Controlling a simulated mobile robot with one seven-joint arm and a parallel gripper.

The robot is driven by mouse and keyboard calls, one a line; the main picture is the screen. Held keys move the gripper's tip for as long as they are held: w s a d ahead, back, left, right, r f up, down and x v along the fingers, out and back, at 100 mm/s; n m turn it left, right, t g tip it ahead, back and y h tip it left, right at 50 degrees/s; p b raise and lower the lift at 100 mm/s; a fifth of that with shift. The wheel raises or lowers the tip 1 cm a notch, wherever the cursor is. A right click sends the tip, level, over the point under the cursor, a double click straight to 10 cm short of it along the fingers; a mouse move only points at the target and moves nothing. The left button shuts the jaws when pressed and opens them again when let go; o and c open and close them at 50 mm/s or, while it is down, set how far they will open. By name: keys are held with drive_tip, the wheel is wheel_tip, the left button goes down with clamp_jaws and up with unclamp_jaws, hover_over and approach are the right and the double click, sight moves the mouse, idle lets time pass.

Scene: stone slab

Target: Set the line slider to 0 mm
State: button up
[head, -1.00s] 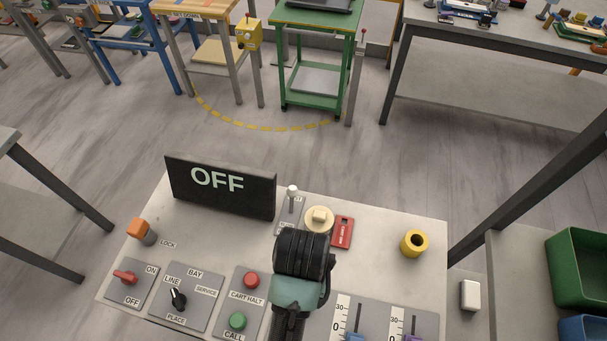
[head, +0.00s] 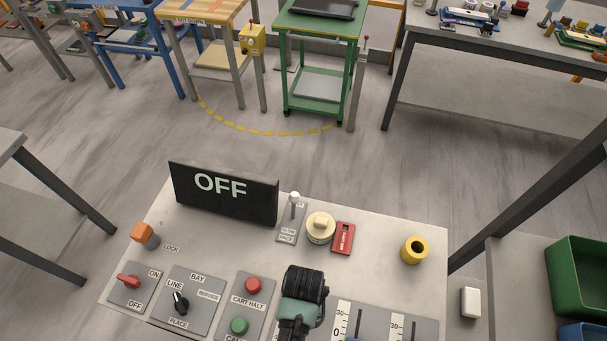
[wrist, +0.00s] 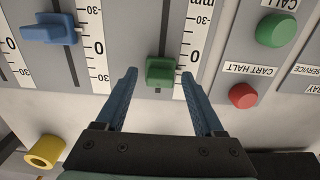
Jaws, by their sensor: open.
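A green slider knob (wrist: 161,71) stands in its slot on the grey panel in the wrist view. It sits off the 0 mark, part way towards the 30 mark at the lower end of its scale. My gripper (wrist: 158,76) is open, with one blue finger on each side of this knob and gaps on both sides. A blue slider knob (wrist: 50,29) on the left also sits off its 0 mark, on the side away from my gripper. No name label for either slider is readable. In the head view my arm hides the green knob.
The console (head: 376,280) carries a display (head: 224,192) reading OFF, a red button (head: 253,285), a green button (head: 239,325), a black selector (head: 181,303) and a red switch (head: 129,281). A yellow ring (head: 414,250) stands at its right.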

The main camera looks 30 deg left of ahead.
clamp_jaws()
idle(1.4)
